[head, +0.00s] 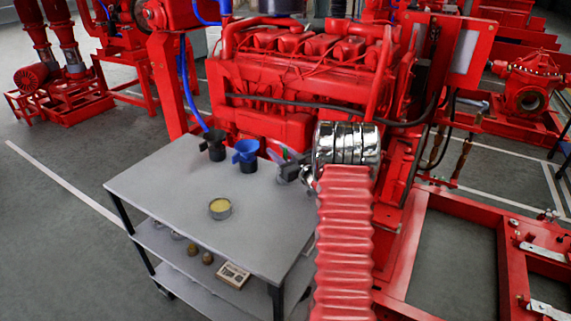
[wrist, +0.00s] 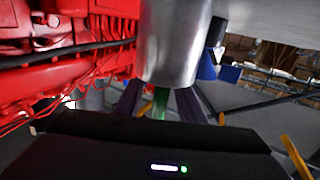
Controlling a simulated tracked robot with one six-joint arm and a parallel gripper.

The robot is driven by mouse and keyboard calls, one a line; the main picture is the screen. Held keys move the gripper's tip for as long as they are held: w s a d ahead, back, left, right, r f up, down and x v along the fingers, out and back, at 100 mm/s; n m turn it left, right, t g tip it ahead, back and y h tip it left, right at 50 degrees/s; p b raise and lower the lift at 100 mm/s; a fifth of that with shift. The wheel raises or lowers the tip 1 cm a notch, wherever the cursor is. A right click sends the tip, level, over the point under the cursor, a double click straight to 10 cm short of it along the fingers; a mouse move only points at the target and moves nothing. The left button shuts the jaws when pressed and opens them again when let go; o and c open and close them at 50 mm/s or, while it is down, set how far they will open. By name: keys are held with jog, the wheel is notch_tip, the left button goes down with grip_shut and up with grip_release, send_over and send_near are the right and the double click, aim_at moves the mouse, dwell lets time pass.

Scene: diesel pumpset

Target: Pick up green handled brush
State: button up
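The green handle (wrist: 160,103) of the brush shows in the wrist view, sticking out of a shiny metal cup (wrist: 172,42). The rest of the brush is hidden in the cup. My gripper (wrist: 159,101) has its two dark fingers on either side of the green handle, with gaps showing between. It looks open around the handle, not closed on it. In the head view my gripper (head: 285,157) is at the right back of the grey table (head: 150,185), where a small bit of green shows. The cup is mostly hidden there by my wrist.
A blue cup (head: 246,154) and a black cup (head: 214,149) stand left of my gripper. A round tin (head: 220,208) with yellow contents sits mid-table. The red engine (head: 300,75) stands close behind. The table's front is clear. A small box (head: 233,274) lies on the shelf below.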

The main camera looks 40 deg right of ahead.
jog(key=shift+c, duration=0.6)
grip_shut()
